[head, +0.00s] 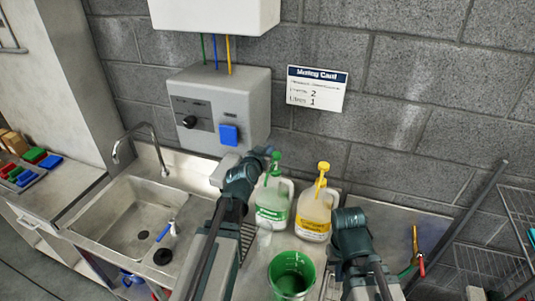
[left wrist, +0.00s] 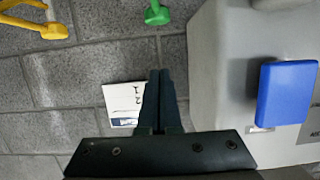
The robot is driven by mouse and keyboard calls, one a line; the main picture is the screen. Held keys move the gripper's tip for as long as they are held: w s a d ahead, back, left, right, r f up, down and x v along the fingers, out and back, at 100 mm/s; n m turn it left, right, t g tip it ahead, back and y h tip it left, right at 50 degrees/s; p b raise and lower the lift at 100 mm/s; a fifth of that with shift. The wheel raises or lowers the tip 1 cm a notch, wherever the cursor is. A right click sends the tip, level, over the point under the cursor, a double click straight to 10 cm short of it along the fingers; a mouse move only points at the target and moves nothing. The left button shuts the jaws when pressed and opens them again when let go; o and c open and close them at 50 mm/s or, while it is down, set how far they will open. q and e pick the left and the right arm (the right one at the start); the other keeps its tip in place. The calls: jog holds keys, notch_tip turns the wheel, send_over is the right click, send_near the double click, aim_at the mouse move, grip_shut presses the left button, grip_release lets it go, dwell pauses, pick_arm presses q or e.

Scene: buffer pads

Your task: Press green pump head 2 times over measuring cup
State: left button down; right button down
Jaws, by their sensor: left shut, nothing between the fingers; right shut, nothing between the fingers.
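The green pump head (head: 274,157) tops a white jug with a green label (head: 272,204) on the counter. It also shows at the top edge of the left wrist view (left wrist: 157,13). My left gripper (head: 272,153) is shut and empty, beside the green pump head; contact cannot be told. Its closed fingers show in the left wrist view (left wrist: 158,98). A green measuring cup (head: 291,274) stands in front of the jugs. My right gripper (head: 345,214) is shut and empty, right of the yellow-labelled jug.
The yellow pump head (head: 322,172) tops the second jug (head: 313,215). A grey wall box (head: 215,105) with a blue button (head: 229,135) is behind my left arm. A Mixing Card (head: 317,88) hangs on the wall. A sink (head: 130,215) is at left, wire shelves (head: 490,260) at right.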

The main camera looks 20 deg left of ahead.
pick_arm(q)
jog(key=b, duration=0.2)
send_over(275, 153)
jog(key=s, duration=0.2)
jog(key=shift+d+f, duration=0.25)
jog(key=shift+f, duration=0.95)
notch_tip(275, 153, down, 3)
jog(key=b, duration=0.2)
jog(key=shift+s+r+b, duration=0.1)
jog(key=shift+r+b, duration=0.1)
jog(key=shift+b, duration=0.1)
jog(key=shift+s+f+b, duration=0.1)
jog(key=shift+f+b, duration=0.55)
